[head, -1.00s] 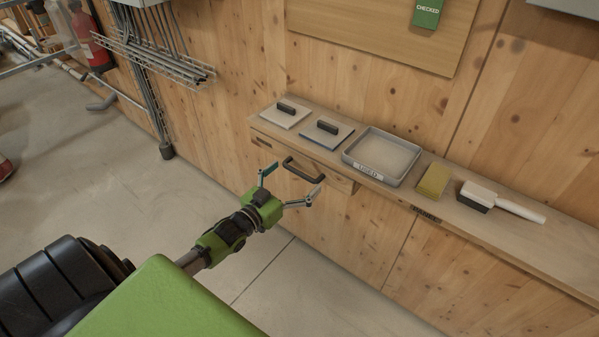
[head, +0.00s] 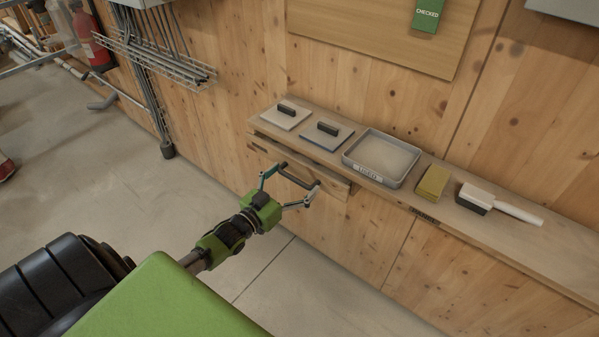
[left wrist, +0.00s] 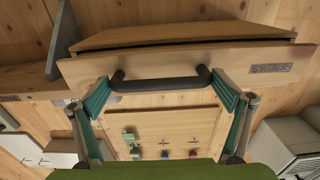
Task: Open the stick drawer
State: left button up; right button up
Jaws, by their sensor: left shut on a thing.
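The stick drawer (head: 318,180) is a wooden drawer under the left part of the shelf, and its front stands slightly out from the shelf with a narrow dark gap above it. Its dark bar handle (head: 297,179) is between the fingertips of my left gripper (head: 300,175), which is shut on it. In the left wrist view the handle (left wrist: 160,84) runs across the drawer front (left wrist: 200,60), with one teal-padded finger at each end. A small label (left wrist: 271,68) is on the front. The drawer's inside cannot be made out. My right gripper is not in view.
On the shelf (head: 400,192) stand two handled plates (head: 285,117) (head: 327,135), a grey tray (head: 382,157), a yellow sponge (head: 433,181) and a white-handled brush (head: 502,200). A wire rack (head: 165,70) hangs at the left. The floor before the drawer is clear.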

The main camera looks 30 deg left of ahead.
pick_arm(q)
jog(key=s+p, duration=0.3)
jog(key=s, duration=0.8)
jog(key=shift+s+a, duration=0.25)
jog(key=shift+a, duration=0.05)
jog(key=o, duration=1.3)
jog(key=shift+c, duration=0.2)
jog(key=shift+o, duration=0.2)
jog(key=s, duration=1.2)
jog(key=shift+a, duration=0.45)
jog(key=shift+f, duration=0.1)
